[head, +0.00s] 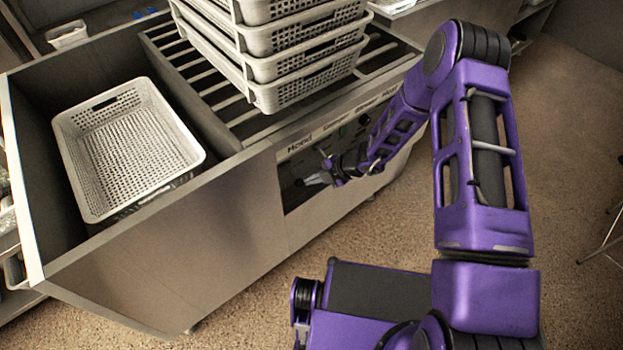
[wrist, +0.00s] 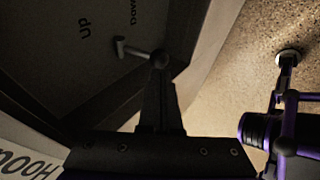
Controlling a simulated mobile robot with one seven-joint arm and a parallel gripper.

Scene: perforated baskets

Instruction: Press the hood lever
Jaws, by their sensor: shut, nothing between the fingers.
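The hood lever (wrist: 133,50) is a small grey handle in the dark recessed panel. It shows in the wrist view near the "up" and "Down" markings, just beyond my fingertips. In the head view a pale piece that looks like the lever (head: 316,179) shows at the front of the recess, below the "Hood" label. My gripper (wrist: 160,75) is shut and empty, its tips beside the right end of the lever. I cannot tell whether they touch it. In the head view my gripper (head: 335,170) is at the recess, small and partly dark.
The metal cabinet (head: 190,245) holds the recess in its front. A perforated basket (head: 78,190) sits in the sunken bay at left. A stack of baskets (head: 262,97) stands on the slatted top (head: 200,75). The floor (head: 570,150) at right is mostly clear.

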